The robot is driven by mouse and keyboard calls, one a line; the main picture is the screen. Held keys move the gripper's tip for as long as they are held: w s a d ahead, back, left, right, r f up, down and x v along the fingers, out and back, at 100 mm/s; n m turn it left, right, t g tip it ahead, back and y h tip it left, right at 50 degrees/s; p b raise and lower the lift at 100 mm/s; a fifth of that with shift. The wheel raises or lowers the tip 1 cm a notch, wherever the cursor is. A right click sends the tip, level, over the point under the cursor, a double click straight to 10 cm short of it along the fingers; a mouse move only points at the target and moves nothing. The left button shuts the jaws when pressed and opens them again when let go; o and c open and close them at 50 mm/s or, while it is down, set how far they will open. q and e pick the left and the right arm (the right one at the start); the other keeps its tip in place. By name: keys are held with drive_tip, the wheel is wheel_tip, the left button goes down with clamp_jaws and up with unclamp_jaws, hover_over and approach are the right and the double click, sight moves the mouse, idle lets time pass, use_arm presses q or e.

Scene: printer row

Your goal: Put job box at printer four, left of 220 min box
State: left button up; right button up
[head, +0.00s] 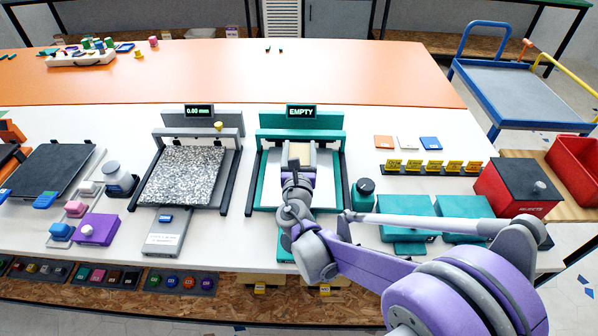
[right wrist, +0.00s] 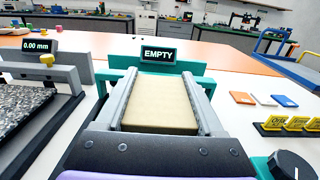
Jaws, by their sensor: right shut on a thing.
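My right gripper (head: 299,163) is above the teal printer (head: 270,133) whose screen reads EMPTY. In the right wrist view, a plain tan block (right wrist: 160,105) lies between its two grey fingers, and the gripper is shut on it. No label shows on the block, so I cannot tell whether it is the job box. The printer's pale bed (head: 326,170) is partly hidden by my gripper and arm. I cannot make out a 220 min box. My left gripper is not in view.
A grey printer (head: 200,120) reading 0.00 mm stands left, with a speckled plate (head: 183,175). The orange table (head: 330,75) behind is mostly clear.

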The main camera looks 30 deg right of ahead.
drive_tip(key=shift+w+f+b, duration=0.1)
drive_tip(key=shift+f+b, duration=0.55)
drive_tip(key=shift+f, duration=2.35)
drive_tip(key=shift+f, duration=0.15)
drive_tip(key=o, duration=1.5)
